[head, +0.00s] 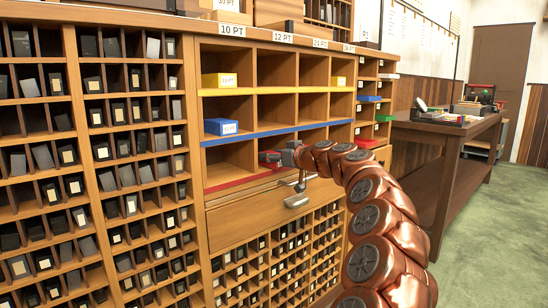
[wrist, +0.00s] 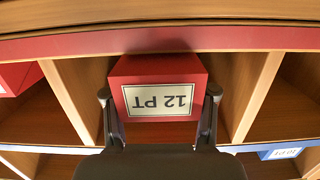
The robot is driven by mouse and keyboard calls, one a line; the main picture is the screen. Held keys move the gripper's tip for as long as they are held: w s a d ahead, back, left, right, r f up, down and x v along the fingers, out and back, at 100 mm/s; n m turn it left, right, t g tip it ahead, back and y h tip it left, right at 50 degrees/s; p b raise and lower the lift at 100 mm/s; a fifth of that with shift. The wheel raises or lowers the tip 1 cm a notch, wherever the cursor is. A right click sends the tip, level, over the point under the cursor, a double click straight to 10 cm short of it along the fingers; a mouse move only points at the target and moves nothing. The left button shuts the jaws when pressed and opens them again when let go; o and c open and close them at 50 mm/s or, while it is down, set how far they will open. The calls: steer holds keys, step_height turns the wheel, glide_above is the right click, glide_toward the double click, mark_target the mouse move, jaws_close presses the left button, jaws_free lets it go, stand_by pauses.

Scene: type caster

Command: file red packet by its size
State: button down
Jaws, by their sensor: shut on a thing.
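The red packet (wrist: 158,88) has a white 12 PT label, upside down in the wrist view. My gripper (wrist: 160,108) is shut on it, one finger at each side. The packet is between two wooden dividers of a compartment in the red-edged row; how deep it sits I cannot tell. In the head view the packet (head: 269,158) and my gripper (head: 287,157) are at the second column, below the 12 PT sign (head: 283,38). My gripper partly hides the packet there.
The 10 PT column holds a yellow packet (head: 219,80) and a blue packet (head: 221,127). Another red packet (wrist: 15,77) sits in the neighbouring compartment at left in the wrist view. Type racks (head: 95,160) stand left; a dark table (head: 445,128) stands right.

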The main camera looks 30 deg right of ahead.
steer(key=shift+r+x, duration=0.15)
steer(key=shift+x, duration=0.5)
steer(key=shift+r+x, duration=0.15)
steer(key=shift+x, duration=0.45)
steer(key=c, duration=0.6)
jaws_free()
steer(key=shift+w, duration=0.1)
steer(key=shift+c, duration=0.2)
steer(key=o, duration=0.4)
steer(key=shift+f, duration=0.1)
steer(key=shift+v, duration=6.05)
steer(key=shift+a, duration=0.1)
